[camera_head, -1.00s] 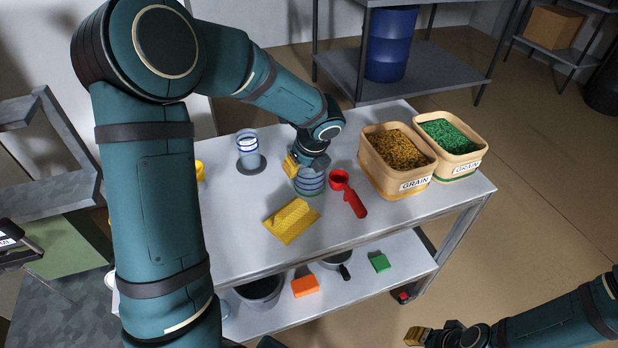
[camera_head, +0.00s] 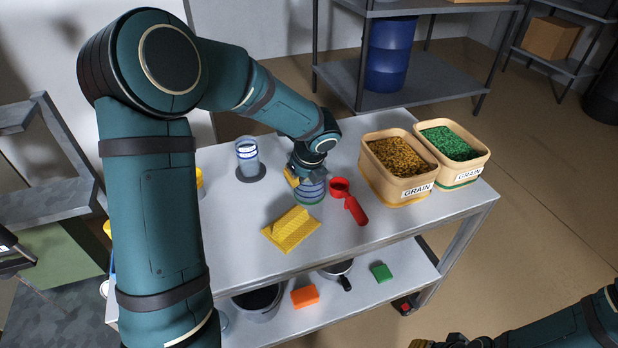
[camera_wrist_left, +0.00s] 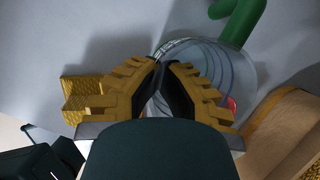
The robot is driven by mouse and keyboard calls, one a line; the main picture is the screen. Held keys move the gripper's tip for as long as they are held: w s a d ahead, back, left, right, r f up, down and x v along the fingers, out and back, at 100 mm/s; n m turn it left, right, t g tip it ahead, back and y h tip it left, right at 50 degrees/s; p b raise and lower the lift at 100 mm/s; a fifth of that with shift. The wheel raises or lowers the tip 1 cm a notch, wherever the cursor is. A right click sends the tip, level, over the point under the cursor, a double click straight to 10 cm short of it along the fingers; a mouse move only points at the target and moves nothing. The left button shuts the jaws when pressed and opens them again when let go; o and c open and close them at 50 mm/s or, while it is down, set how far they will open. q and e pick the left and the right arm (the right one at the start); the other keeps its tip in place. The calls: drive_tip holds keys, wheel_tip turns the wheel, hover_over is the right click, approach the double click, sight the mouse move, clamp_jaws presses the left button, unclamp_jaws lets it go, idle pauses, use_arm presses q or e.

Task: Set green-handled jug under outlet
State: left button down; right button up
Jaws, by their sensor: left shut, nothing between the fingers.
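A clear jug with blue stripes (camera_head: 311,192) stands on the table near its middle, beneath my left gripper. In the left wrist view the jug (camera_wrist_left: 222,62) lies behind and beside the fingertips, with its green handle (camera_wrist_left: 241,22) at the top. My left gripper (camera_head: 294,177) is at the jug's upper left side; its fingers (camera_wrist_left: 163,66) are closed together with nothing between them. Whether they touch the jug I cannot tell. My right gripper (camera_head: 425,343) is at the bottom edge, mostly cut off. I cannot make out an outlet.
A second striped jug (camera_head: 247,157) stands on a dark round base (camera_head: 251,176). The table front (camera_head: 240,257) is clear.

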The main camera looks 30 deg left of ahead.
use_arm(q)
drive_tip(key=shift+r, duration=0.1)
idle(0.3)
drive_tip(key=shift+r+p, duration=2.35)
drive_tip(key=shift+r, duration=0.1)
